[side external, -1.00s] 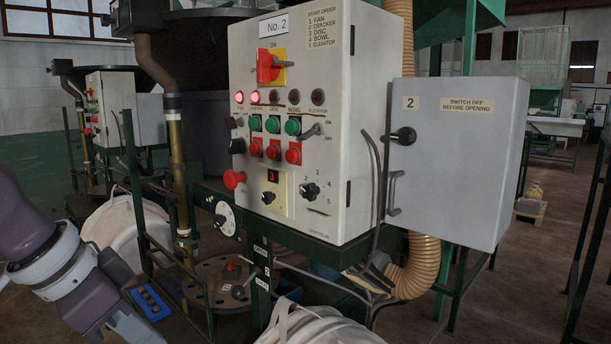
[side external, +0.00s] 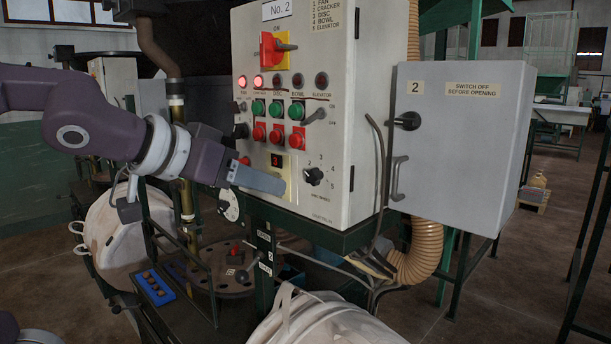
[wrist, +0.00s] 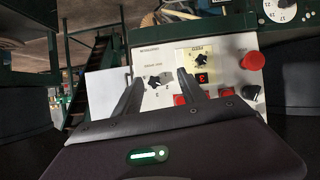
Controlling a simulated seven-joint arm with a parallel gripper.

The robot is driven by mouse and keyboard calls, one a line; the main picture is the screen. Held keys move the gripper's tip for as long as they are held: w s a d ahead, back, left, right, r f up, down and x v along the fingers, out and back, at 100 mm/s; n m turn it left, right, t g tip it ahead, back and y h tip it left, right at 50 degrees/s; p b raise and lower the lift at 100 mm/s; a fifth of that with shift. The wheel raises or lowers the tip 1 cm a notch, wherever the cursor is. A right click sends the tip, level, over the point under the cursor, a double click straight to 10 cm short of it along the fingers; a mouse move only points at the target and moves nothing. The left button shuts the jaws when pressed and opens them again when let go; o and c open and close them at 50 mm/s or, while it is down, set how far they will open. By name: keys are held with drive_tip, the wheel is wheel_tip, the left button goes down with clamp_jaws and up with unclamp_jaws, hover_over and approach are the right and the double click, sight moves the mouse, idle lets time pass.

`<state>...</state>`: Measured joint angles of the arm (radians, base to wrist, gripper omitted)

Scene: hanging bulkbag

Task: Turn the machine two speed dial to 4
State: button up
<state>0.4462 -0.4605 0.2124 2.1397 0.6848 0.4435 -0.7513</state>
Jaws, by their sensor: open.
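The machine two control box (side external: 335,120) is a grey-white panel marked No. 2. A black rotary dial (side external: 313,176) with small numbers around it is low on its front; its exact setting is too small to tell. The same dial (wrist: 154,82) lies between my fingers in the wrist view. Beside it is a yellow plate with a red display reading 3 (side external: 276,160) and a black knob (wrist: 204,59); my gripper hides that knob in the side view. My gripper (wrist: 157,84) is open and empty, its tips just left of the numbered dial in the side view.
Green and red buttons (side external: 275,109) and a red-yellow main switch (side external: 273,48) are above. A red mushroom button (wrist: 251,61) is near the yellow plate. A grey door box (side external: 460,150) stands to the right. Hoses and a white bag (side external: 325,320) are below.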

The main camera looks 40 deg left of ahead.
sight(310, 176)
drive_tip(key=shift+t+h, duration=0.4)
drive_tip(key=shift+t, duration=0.1)
drive_tip(key=w, duration=0.3)
drive_tip(key=w+d, duration=0.1)
drive_tip(key=w, duration=0.4)
drive_tip(key=shift+w+d+f, duration=0.25)
drive_tip(key=shift+w+d, duration=0.1)
clamp_jaws()
